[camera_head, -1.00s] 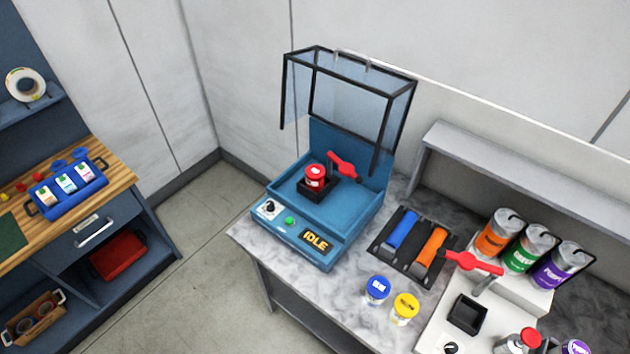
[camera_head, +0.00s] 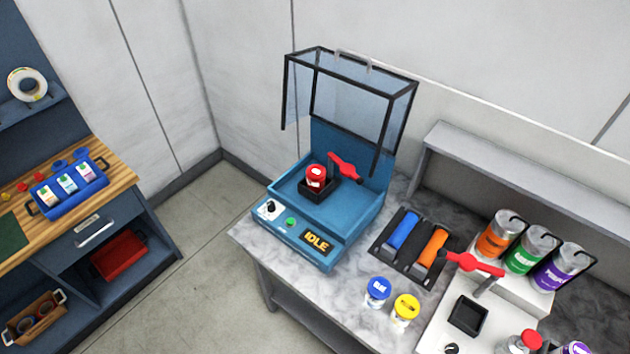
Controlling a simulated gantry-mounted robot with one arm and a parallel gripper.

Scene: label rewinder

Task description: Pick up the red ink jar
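The red ink jar (camera_head: 316,177) has a red lid and a pale label. It stands upright in a black square holder (camera_head: 321,194) inside the blue machine (camera_head: 300,220), whose display reads IDLE. The machine's clear, black-framed cover (camera_head: 352,97) is raised above it. A red lever-like part (camera_head: 345,166) is just right of the jar. Another jar with a red lid (camera_head: 520,342) is partly cut off at the bottom right edge. My gripper is not in this view.
Blue-lidded (camera_head: 377,292) and yellow-lidded (camera_head: 405,308) jars stand on the marble counter (camera_head: 345,300) in front. Blue and orange rollers lie in a black rack (camera_head: 413,245). Large cans (camera_head: 531,250) stand at right. A wooden bench (camera_head: 110,180) with a blue tray (camera_head: 68,188) is at left.

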